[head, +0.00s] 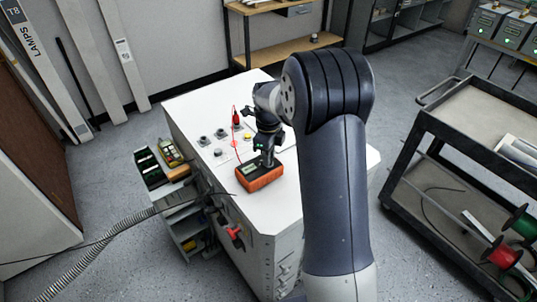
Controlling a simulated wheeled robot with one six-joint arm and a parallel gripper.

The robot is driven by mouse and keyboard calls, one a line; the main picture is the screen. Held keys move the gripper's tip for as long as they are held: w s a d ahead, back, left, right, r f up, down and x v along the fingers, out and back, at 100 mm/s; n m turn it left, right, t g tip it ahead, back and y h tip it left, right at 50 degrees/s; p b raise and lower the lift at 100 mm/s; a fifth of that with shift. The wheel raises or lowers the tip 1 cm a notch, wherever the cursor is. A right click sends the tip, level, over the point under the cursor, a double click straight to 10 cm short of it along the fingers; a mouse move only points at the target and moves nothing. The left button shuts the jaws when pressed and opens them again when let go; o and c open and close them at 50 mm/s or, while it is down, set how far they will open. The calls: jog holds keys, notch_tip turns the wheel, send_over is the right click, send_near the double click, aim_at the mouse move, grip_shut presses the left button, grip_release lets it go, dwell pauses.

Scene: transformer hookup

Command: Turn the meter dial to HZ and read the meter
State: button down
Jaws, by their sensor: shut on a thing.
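The meter (260,178) is an orange box with a dark top face and a small pale display (249,169). It lies on the white cabinet top near its front left edge. My gripper (268,158) points down onto the meter's top face, beside the display, and is shut. It covers the place where the dial would be, so the dial and its setting are hidden. The display is too small to read. A red lead (235,135) runs from the meter to a red plug (236,118) on the cabinet top.
Several dark round fittings (204,141) stand on the white cabinet top (195,100) left of my gripper. An open side caddy (150,168) hangs at its left, with a ribbed hose (110,232) nearby. A dark cart (470,120) with cable reels stands at right.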

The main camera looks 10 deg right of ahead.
jog(key=shift+m, duration=0.3)
jog(key=c, duration=1.2)
grip_release()
jog(key=shift+c, duration=0.2)
notch_tip(320, 180, up, 11)
jog(key=shift+b, duration=0.35)
jog(key=shift+f, duration=0.1)
notch_tip(320, 180, down, 11)
jog(key=shift+r+p, duration=0.1)
jog(key=shift+p, duration=0.25)
